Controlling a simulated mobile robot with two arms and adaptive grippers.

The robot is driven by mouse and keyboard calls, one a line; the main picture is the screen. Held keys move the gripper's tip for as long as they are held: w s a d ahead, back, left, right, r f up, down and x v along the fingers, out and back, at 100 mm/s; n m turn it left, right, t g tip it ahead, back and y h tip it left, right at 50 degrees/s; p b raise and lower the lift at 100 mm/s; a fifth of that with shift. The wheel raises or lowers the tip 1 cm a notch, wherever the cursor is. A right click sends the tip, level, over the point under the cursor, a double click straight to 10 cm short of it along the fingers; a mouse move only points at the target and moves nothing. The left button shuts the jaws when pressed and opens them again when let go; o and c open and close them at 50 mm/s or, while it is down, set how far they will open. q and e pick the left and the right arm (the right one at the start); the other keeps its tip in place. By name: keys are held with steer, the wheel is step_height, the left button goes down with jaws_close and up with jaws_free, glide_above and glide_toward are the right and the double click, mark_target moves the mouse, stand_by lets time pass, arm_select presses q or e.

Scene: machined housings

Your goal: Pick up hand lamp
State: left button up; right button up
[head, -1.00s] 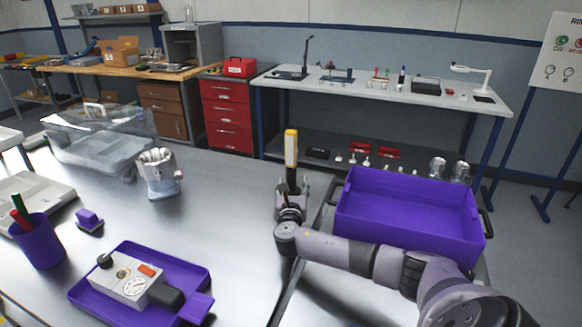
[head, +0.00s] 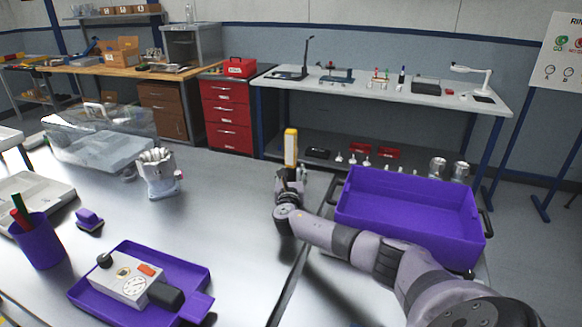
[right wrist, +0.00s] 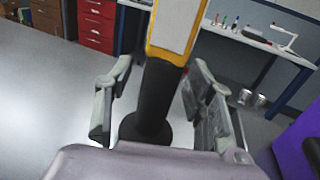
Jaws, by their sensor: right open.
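The hand lamp (head: 290,147) stands upright near the right edge of the metal table, a yellow-framed lamp head with a pale panel on a dark handle. In the right wrist view the lamp's black handle (right wrist: 155,95) and round base stand between the open fingers. My right gripper (head: 290,180) is open, with its fingers on either side of the handle; the right wrist view shows gaps between the fingers (right wrist: 160,108) and the handle. In the head view the gripper hides the lamp's lower part. My left gripper is not in view.
A purple bin (head: 408,222) stands right of the lamp. The table's middle is clear.

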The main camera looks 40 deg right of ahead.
steer(key=shift+c, duration=0.6)
jaws_close()
steer(key=shift+r, duration=0.1)
